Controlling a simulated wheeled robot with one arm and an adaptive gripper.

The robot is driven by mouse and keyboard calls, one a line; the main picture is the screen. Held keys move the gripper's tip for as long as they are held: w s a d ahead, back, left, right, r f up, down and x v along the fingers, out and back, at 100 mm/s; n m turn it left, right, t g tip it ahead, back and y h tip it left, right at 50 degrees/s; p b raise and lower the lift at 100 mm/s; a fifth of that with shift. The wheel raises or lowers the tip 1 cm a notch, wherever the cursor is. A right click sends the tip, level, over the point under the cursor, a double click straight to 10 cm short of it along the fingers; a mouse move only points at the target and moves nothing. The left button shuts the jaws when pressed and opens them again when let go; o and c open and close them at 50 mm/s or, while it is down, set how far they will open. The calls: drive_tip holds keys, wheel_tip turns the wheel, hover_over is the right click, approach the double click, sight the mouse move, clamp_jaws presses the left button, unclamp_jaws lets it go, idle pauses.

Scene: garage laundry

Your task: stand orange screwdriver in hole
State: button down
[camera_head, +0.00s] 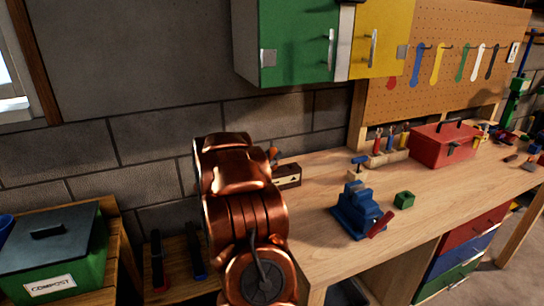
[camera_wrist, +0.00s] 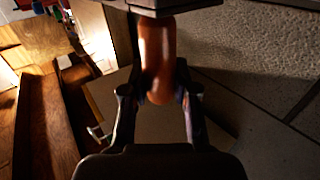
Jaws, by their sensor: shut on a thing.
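The orange screwdriver shows in the wrist view as a smooth orange handle (camera_wrist: 158,62) between the fingers of my gripper (camera_wrist: 160,96), which is shut on it. The handle runs toward the top edge of the picture, where a dark shape cuts it off; its shaft and tip cannot be made out. In the head view my copper arm hides most of the gripper, and only a small orange bit shows beside it. A wooden rack (camera_head: 378,160) on the workbench holds several upright tools with coloured handles. I cannot make out an empty hole in it.
The workbench (camera_head: 325,260) carries a wooden box (camera_head: 287,176) beside my arm, a blue vise (camera_head: 357,212), a green block (camera_head: 404,199), a small blue-handled tool (camera_head: 359,163) and a red toolbox (camera_head: 441,145). Cabinets (camera_head: 297,42) hang above. A compost bin (camera_head: 50,255) stands at left.

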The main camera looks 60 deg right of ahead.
drive_tip(key=c, duration=0.8)
unclamp_jaws()
drive_tip(key=shift+a, duration=0.1)
drive_tip(key=a, duration=1.2)
drive_tip(key=shift+s, duration=0.4)
